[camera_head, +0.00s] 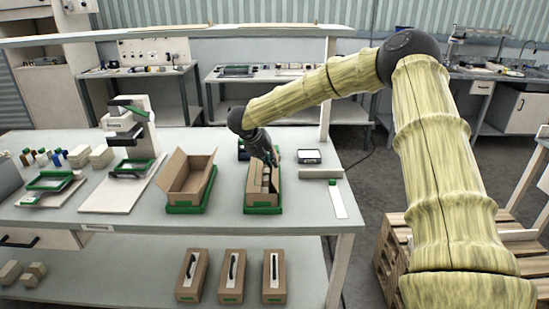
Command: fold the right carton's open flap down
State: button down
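The right carton (258,201) is a brown cardboard box standing in a green tray (277,210) near the right part of the bench. Its top looks at least partly open, with something white and dark showing inside. My gripper (268,161) is dark and points down at the far part of this carton, at or just above its top. I cannot tell whether it touches the cardboard. The gripper hides the carton's far end, and the open flap cannot be made out clearly. The fingers are too small and dark to tell whether they are open or shut.
A left carton (183,198) stands open in another green tray (206,198). A small device (309,156), a beige bar (320,173) and a white strip (338,200) lie to the right. Several filled cartons (231,275) stand on the lower shelf. A press (128,130) stands left.

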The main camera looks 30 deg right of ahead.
jog(key=shift+w+a+f+n+g+h+b, duration=0.25)
jog(key=shift+a+f+g+h, duration=0.2)
jog(key=shift+h, duration=0.5)
jog(key=shift+w+a+f+n+g+h+b, duration=0.2)
jog(key=shift+a+f+n+g+h+b, duration=0.15)
jog(key=shift+h, duration=0.65)
jog(key=shift+w+a+f+n+g+h+b, duration=0.25)
jog(key=shift+a+f+g+h, duration=0.2)
jog(key=shift+h, duration=0.5)
jog(key=c, duration=1.7)
grip_release()
jog(key=shift+a+r, duration=0.1)
jog(key=shift+v, duration=3.85)
jog(key=shift+w, duration=0.1)
